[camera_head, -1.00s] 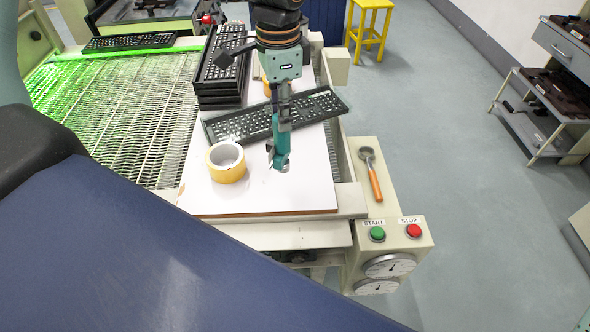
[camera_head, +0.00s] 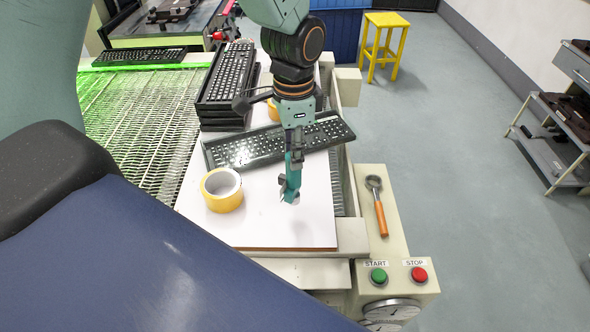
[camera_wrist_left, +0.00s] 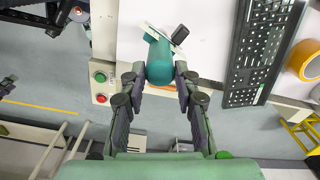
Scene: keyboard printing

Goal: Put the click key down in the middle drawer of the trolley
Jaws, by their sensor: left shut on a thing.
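The click key (camera_head: 293,181) is a teal-handled tool with a small metal part at its end. It hangs low over the white board (camera_head: 265,228), right of the tape roll; whether it touches the board I cannot tell. My left gripper (camera_head: 295,158) is shut on it. In the left wrist view the teal handle (camera_wrist_left: 160,62) sits between the fingertips (camera_wrist_left: 160,85). The right gripper is not in view. A grey unit (camera_head: 568,120) with a drawer and open shelves stands at the right edge, cut off. Whether it is the trolley I cannot tell.
A yellow tape roll (camera_head: 222,189) and a tilted black keyboard (camera_head: 270,145) lie on the board by the gripper. Stacked keyboards (camera_head: 228,85) stand behind. An orange-handled tool (camera_head: 379,208) lies right, above start and stop buttons. The floor (camera_head: 440,150) beyond is clear.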

